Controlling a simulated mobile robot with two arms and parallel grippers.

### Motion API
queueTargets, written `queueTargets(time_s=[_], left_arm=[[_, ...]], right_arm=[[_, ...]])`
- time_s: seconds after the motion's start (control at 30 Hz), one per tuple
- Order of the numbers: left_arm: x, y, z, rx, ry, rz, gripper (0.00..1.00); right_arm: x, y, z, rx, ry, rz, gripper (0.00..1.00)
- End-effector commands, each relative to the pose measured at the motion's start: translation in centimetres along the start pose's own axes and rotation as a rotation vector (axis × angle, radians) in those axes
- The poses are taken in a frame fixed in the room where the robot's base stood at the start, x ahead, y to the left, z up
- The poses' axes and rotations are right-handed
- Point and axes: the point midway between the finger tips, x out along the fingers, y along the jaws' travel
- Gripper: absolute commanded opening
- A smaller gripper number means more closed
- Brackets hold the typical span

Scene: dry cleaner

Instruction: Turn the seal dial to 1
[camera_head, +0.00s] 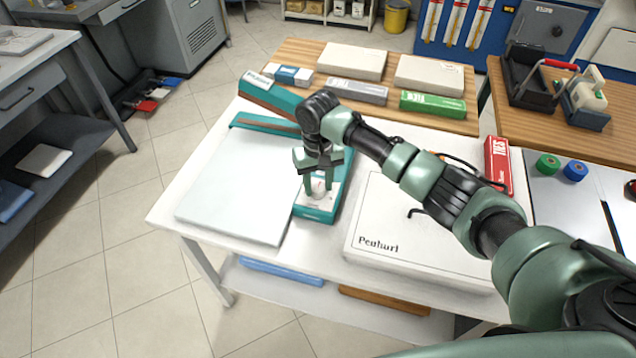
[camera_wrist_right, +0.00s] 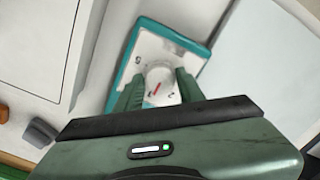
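The seal dial (camera_wrist_right: 159,74) is a round white knob with a red line on it. It sits on a white plate with small dark markings, on the teal control box (camera_head: 316,213) of the sealer. My right gripper (camera_head: 319,188) points down over the dial. In the wrist view, the two green fingertips of the right gripper (camera_wrist_right: 160,73) stand apart on either side of the knob, with a small gap visible. In the head view the fingers partly hide the dial. My left gripper is not in view.
The sealer's pale flat plate (camera_head: 235,190) lies left of the dial. A large white box (camera_head: 420,225) lies close on the right. A wooden board (camera_head: 300,56) with several boxes is behind. A red box (camera_head: 497,163) stands further right.

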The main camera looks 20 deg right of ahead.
Motion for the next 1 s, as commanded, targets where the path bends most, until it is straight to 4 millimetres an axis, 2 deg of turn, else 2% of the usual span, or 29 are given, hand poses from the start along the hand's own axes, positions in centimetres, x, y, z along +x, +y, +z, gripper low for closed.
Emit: queueTargets(time_s=[0.03, 0.1, 0.13, 0.57, 1.0], left_arm=[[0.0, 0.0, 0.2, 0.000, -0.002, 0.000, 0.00], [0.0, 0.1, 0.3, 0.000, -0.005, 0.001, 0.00], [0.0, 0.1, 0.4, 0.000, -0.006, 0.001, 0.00], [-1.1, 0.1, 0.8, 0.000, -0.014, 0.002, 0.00], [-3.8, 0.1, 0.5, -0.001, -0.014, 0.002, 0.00]], right_arm=[[0.0, 0.0, 0.0, 0.000, 0.000, 0.000, 0.21], [0.0, 0.0, 0.0, 0.000, 0.000, 0.000, 0.02], [0.0, 0.0, 0.0, 0.000, 0.000, 0.000, 0.00], [-0.2, 0.0, 0.0, -0.093, 0.001, 0.000, 0.00], [-0.3, 0.0, 0.0, -0.468, -0.001, -0.001, 0.00]])
